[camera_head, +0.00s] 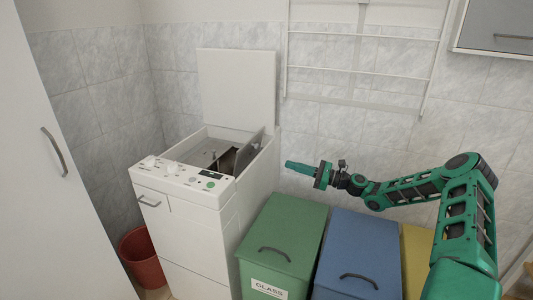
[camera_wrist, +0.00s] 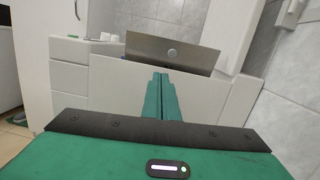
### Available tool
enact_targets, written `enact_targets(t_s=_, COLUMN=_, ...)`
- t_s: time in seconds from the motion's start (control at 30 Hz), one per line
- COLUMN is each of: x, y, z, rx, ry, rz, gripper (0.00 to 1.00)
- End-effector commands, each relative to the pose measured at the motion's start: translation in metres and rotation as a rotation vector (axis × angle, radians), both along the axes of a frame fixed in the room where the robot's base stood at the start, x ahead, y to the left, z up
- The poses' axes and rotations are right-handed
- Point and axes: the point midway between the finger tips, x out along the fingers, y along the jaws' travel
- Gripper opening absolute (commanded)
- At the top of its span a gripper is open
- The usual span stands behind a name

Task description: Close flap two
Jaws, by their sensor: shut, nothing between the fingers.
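A white top-loading washing machine (camera_head: 195,205) stands left of centre, its outer lid (camera_head: 238,90) upright at the back. A grey metal flap (camera_head: 249,152) stands raised and tilted at the right side of its opening. In the wrist view this flap (camera_wrist: 150,48) shows face-on, with a round spot on it, beyond my fingers. No label tells me whether it is flap two. The drum inside is mostly hidden. My green gripper (camera_head: 289,164) is shut and empty, to the right of the machine and apart from the flap. Its fingers (camera_wrist: 159,80) point toward the flap in the wrist view.
A green bin (camera_head: 285,236), a blue bin (camera_head: 358,250) and a partly hidden yellow bin (camera_head: 416,250) stand right of the machine. A white wall rack (camera_head: 360,70) hangs behind. A red bucket (camera_head: 143,258) and a white cabinet (camera_head: 50,200) are at left.

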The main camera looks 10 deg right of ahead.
Motion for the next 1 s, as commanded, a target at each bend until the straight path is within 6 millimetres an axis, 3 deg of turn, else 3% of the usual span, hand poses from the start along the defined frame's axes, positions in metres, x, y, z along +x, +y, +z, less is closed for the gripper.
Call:
enact_targets(t_s=0.13, x=0.006, y=-0.016, z=0.004, rx=0.081, ry=0.004, rz=-0.034, gripper=0.0)
enact_targets(t_s=0.27, x=0.011, y=-0.014, z=0.007, rx=0.099, ry=0.005, rz=-0.039, gripper=0.0)
enact_targets(t_s=1.0, x=0.079, y=0.081, z=0.031, rx=0.094, ry=0.005, rz=-0.038, gripper=0.0)
